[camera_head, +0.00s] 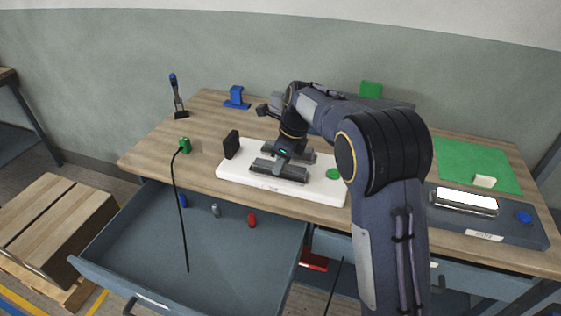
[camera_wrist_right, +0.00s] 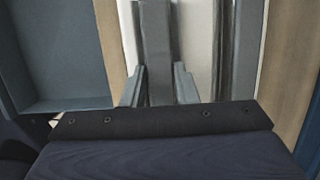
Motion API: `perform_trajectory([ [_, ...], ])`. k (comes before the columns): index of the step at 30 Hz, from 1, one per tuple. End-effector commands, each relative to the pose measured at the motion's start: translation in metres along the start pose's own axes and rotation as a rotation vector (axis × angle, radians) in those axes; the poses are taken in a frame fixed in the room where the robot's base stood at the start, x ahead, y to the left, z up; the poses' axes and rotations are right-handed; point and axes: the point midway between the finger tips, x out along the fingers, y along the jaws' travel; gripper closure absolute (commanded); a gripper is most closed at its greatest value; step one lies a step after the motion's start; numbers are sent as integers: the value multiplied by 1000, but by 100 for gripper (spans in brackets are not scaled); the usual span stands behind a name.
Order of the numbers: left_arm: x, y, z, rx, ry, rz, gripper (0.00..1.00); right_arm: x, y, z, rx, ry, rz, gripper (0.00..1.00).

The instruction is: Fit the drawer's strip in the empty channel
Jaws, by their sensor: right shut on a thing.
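My right gripper (camera_head: 283,160) is over the white mould (camera_head: 233,172) on the workbench, pointing down. In the right wrist view its fingers (camera_wrist_right: 158,88) are shut on a grey strip (camera_wrist_right: 156,40), which runs lengthwise over the white mould (camera_wrist_right: 196,40). Grey bars (camera_head: 264,171) lie along the mould in the head view, partly behind the gripper. A darker grey bar or channel (camera_wrist_right: 223,45) runs beside the held strip. I cannot tell whether the strip touches the mould or sits in a channel. The open drawer (camera_head: 150,240) has no long strip visible in it. My left gripper is not in view.
Small blue (camera_head: 183,200), grey (camera_head: 215,210) and red (camera_head: 252,220) items lie in the drawer. A black cable (camera_head: 177,215) hangs over it from a green plug (camera_head: 184,145). A black block (camera_head: 231,144) stands left of the mould. A device (camera_head: 465,203) and green mat (camera_head: 475,165) are right.

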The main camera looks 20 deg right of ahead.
Motion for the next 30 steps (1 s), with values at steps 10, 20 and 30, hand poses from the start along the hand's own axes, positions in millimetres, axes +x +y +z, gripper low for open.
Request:
perform_trajectory([
  [10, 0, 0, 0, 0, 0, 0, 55, -1, 0, 1, 0, -1, -1, 52],
  [20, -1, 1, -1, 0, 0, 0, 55, -14, 0, 1, -1, -2, -1, 52],
  [30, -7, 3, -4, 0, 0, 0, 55, -84, 0, 2, -1, -4, -3, 52],
])
